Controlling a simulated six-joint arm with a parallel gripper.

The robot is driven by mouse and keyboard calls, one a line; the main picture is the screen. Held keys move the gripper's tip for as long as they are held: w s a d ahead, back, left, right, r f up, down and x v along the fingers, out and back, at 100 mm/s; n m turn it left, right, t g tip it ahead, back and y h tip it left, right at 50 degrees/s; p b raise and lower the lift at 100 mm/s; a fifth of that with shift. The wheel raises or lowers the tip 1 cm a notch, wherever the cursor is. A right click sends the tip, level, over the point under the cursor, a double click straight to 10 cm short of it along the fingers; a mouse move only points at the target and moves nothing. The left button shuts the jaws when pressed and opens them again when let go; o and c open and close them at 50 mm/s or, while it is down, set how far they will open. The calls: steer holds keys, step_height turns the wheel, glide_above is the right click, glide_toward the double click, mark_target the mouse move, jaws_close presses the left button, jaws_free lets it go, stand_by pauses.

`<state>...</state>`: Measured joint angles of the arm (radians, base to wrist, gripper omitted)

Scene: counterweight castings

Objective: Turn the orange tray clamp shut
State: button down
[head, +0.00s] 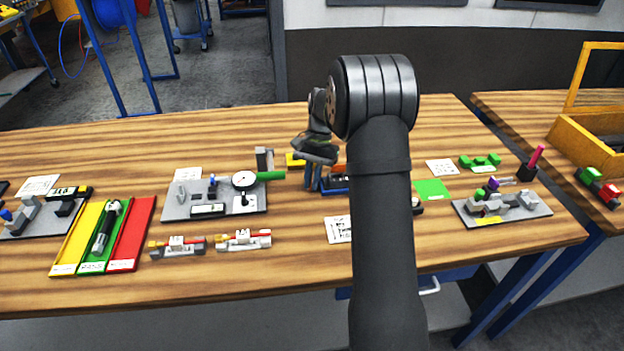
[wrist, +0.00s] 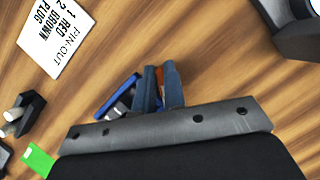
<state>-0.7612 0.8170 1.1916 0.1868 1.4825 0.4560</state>
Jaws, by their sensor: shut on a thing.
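The orange tray clamp (wrist: 168,70) shows only as a small patch at my fingertips in the wrist view; the rest is hidden. My gripper (wrist: 161,82) points down and its two blue-grey fingers are close together, shut on the clamp. In the head view my gripper (head: 313,184) is low over the bench, at the left end of a blue tray (head: 337,184). A bit of orange shows above that tray, partly behind my arm. The blue tray also shows left of the fingers in the wrist view (wrist: 114,98). How far the clamp is turned cannot be seen.
A yellow block (head: 295,160) lies just behind my gripper. A grey fixture plate with a dial gauge (head: 243,181) stands to the left. A printed card (head: 338,229) lies in front. A green mat (head: 432,190) and another fixture plate (head: 503,208) are to the right.

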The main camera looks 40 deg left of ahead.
steer(key=shift+m, duration=0.3)
steer(key=m+y, duration=0.2)
steer(key=m, duration=0.3)
steer(key=shift+a, duration=0.1)
steer(key=m+y, duration=0.1)
steer(key=m, duration=0.2)
steer(key=m+t+y, duration=0.1)
steer(key=m, duration=0.2)
steer(key=shift+w+a, duration=0.1)
stand_by(0.5)
steer(key=c, duration=1.8)
jaws_free()
steer(key=v, duration=1.7)
steer(key=shift+d+r, duration=0.2)
steer(key=shift+d, duration=0.15)
